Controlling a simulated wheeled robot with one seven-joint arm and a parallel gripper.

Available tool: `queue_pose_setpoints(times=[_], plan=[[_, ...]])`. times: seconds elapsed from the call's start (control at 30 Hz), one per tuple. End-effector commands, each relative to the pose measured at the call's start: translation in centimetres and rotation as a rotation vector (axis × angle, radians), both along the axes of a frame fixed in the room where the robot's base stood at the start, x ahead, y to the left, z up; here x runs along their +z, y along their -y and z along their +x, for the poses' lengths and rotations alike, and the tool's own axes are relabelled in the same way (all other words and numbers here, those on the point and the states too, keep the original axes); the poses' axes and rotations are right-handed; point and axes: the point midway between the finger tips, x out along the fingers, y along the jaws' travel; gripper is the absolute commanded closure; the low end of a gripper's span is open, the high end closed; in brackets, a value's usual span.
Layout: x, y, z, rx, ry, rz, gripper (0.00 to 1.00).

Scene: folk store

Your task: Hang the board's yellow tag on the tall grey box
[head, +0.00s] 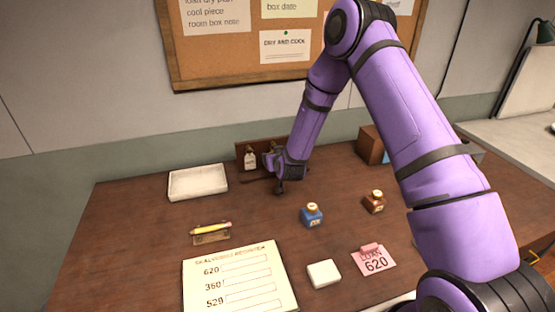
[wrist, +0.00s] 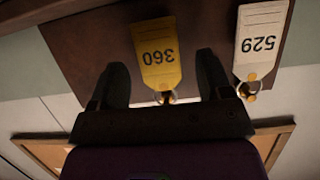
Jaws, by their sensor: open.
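The yellow tag (wrist: 158,55), marked 360, hangs by a ring from a peg on the brown board (wrist: 85,45) in the wrist view. My gripper (wrist: 162,66) is open, with one finger on each side of the yellow tag. I cannot tell whether either finger touches it. In the head view my gripper (head: 271,168) is at the small upright board (head: 262,145) at the back of the desk and hides the yellow tag. I cannot make out the tall grey box for sure; my arm covers part of the right side.
A white tag (wrist: 258,45), marked 529, hangs close beside the right finger. On the desk are a white tray (head: 198,183), a blue bottle (head: 311,215), a brown bottle (head: 374,201), a pink card (head: 373,262) and a paper list (head: 235,280). A brown box (head: 370,146) stands behind.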

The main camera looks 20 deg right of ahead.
Motion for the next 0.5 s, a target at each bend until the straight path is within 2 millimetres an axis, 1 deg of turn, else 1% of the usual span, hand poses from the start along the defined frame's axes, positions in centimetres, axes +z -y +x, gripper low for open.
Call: queue_pose_setpoints(times=[0.1, 0.33, 0.37, 0.4, 0.47, 0.5], plan=[[-0.06, 0.01, 0.31, 0.0, 0.001, 0.0, 0.28], [-0.08, 0.0, 0.31, 0.0, 0.001, 0.0, 0.28], [-0.07, 0.01, 0.31, 0.0, 0.001, 0.0, 0.35], [-0.07, 0.01, 0.31, 0.0, 0.001, 0.0, 0.44], [-0.07, 0.01, 0.31, 0.0, 0.001, 0.0, 0.58], [-0.07, 0.01, 0.3, 0.0, 0.001, 0.0, 0.67]])
